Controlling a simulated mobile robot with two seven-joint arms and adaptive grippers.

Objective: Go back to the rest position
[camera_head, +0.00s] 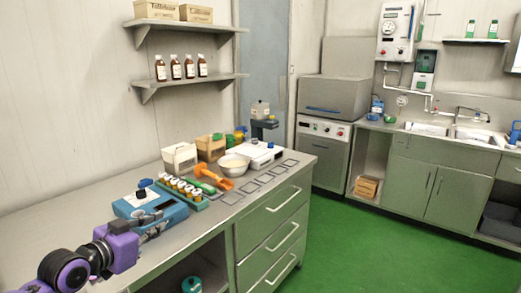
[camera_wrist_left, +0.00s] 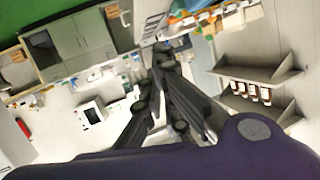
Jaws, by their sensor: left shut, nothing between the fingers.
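My left arm, purple and black, comes in at the lower left of the head view, with its gripper (camera_head: 168,222) in front of the blue box-like device (camera_head: 150,204) on the near counter. In the left wrist view the dark fingers (camera_wrist_left: 163,50) come together at the tips, shut with nothing between them. Whether the gripper touches the blue device I cannot tell. My right gripper is not in view.
The counter (camera_head: 60,234) also holds a green rack of capped vials (camera_head: 183,192), an orange scoop (camera_head: 217,178), a pale bowl (camera_head: 234,165) and wooden boxes (camera_head: 211,148). Shelves with brown bottles (camera_head: 189,67) hang above. Green floor (camera_head: 370,235) lies open to the right.

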